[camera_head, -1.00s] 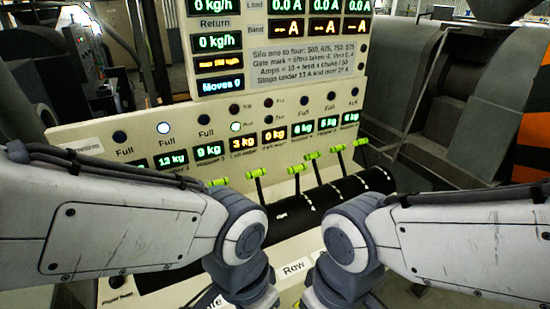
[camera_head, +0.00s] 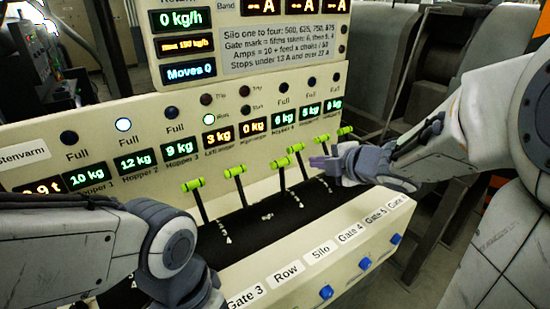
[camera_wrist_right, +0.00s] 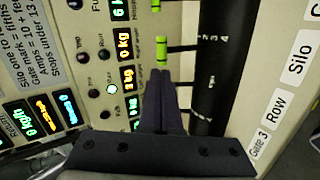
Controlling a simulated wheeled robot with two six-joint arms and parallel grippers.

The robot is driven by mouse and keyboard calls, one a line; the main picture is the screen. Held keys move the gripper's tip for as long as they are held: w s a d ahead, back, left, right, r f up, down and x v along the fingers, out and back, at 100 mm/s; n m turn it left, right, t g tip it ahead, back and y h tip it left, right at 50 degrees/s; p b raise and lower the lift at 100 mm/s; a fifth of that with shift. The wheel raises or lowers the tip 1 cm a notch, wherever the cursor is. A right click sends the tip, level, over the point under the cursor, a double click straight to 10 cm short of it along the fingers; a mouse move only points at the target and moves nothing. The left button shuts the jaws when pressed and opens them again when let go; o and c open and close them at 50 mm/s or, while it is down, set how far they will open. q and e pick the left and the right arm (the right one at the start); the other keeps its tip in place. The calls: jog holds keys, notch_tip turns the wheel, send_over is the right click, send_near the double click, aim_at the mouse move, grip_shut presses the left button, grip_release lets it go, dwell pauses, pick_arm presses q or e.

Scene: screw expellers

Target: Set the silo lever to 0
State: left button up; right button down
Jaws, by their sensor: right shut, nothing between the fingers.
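A row of levers with green handles stands on a black curved drum. The silo label (camera_head: 321,252) is on the front edge. The third lever from the left (camera_head: 280,162) seems to line up with it and is probably the silo lever; its setting is not readable. My right gripper (camera_head: 318,163) is shut and empty, its purple fingertips among the levers on the right in the head view. In the right wrist view the shut fingers (camera_wrist_right: 167,75) point at a green handle (camera_wrist_right: 162,50) just beyond their tips; contact cannot be told. My left gripper is out of view.
Other levers stand close on both sides, including the row lever (camera_head: 235,171) and the gate 4 lever (camera_head: 296,148). The display panel (camera_head: 150,160) rises behind them. Blue knobs (camera_head: 326,292) line the front face. Free air lies above the front ledge.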

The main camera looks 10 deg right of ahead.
jog(key=n+y, duration=0.1)
jog(key=n, duration=0.1)
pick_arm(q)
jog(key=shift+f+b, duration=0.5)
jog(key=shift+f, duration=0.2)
pick_arm(e)
send_near(283, 163)
jog(key=x, duration=0.7)
jog(key=shift+s, duration=0.1)
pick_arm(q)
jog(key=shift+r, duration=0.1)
